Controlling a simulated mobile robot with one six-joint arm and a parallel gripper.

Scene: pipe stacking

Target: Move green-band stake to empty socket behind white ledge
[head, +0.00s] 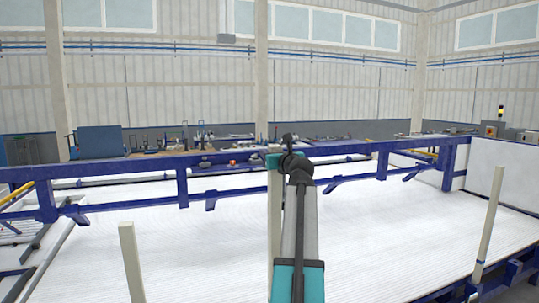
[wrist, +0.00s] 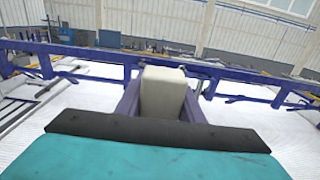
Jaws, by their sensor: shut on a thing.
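A pale cream stake (head: 275,222) stands upright in the middle of the head view, partly behind my arm. My gripper (head: 273,161) is shut on it near its top. In the wrist view the top of the held stake (wrist: 163,90) shows between purple-blue side pieces, beyond the dark front edge of my gripper. Two other cream stakes stand at the near left (head: 130,262) and the right (head: 488,232). No empty socket can be made out. A white panel (head: 500,186) is at the right; I cannot tell if it is the ledge.
A wide white ribbed bed (head: 390,225) spreads below my arm. A blue rail (head: 340,152) with brackets crosses behind it, and it shows in the wrist view (wrist: 100,54). Grey pipes (head: 50,255) lie at the left. The bed's middle surface is mostly clear.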

